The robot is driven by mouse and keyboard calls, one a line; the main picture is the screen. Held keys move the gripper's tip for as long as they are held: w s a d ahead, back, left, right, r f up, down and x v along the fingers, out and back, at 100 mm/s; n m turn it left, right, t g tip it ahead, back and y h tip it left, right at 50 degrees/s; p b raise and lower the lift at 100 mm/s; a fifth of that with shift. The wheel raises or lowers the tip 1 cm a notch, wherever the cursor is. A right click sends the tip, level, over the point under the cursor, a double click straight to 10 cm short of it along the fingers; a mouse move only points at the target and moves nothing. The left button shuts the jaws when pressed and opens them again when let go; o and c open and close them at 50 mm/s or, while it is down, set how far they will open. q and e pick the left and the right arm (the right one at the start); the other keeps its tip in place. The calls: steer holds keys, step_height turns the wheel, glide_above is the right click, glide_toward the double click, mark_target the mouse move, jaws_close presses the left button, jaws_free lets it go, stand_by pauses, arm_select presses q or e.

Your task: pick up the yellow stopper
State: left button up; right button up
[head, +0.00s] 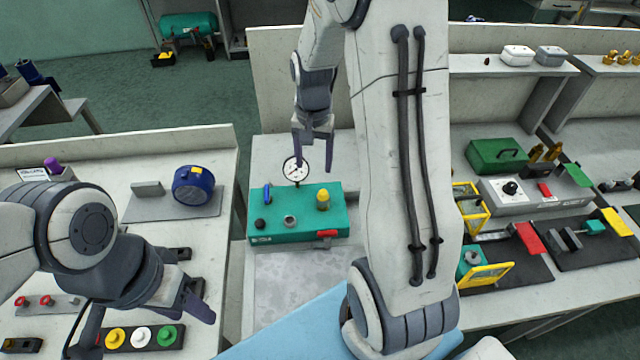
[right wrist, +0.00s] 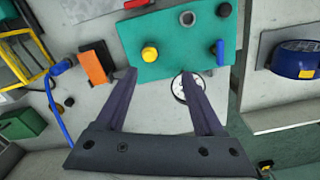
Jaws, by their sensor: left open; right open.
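The yellow stopper (head: 323,199) stands upright on the right part of a teal box (head: 300,222) in the head view. In the right wrist view, the stopper (right wrist: 150,53) lies just beyond my fingertips, between their lines and a little nearer the left finger. My right gripper (head: 314,163) is open and empty, behind and above the box, pointing down. It also shows in the right wrist view (right wrist: 160,75). My left gripper (head: 142,333) is open over the left bench, far from the stopper. Nothing visible is between its fingers.
The teal box also bears a round gauge (head: 296,169), a blue handle (head: 267,194), a black knob (head: 260,224), a grey ring (head: 290,221) and a red lever (head: 327,234). An orange block (right wrist: 96,67) and blue cable are left of my right gripper in the wrist view.

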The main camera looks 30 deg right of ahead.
glide_above(323, 192)
steer(key=shift+m, duration=0.3)
steer(key=f, duration=0.5)
steer(key=shift+w+a+f+p, duration=0.1)
steer(key=shift+w+p, duration=0.2)
steer(key=f, duration=0.1)
steer(key=f+p, duration=0.1)
steer(key=f, duration=0.2)
steer(key=shift+s+f+p, duration=0.3)
steer(key=shift+s+f, duration=0.05)
steer(key=shift+f, duration=0.5)
jaws_close()
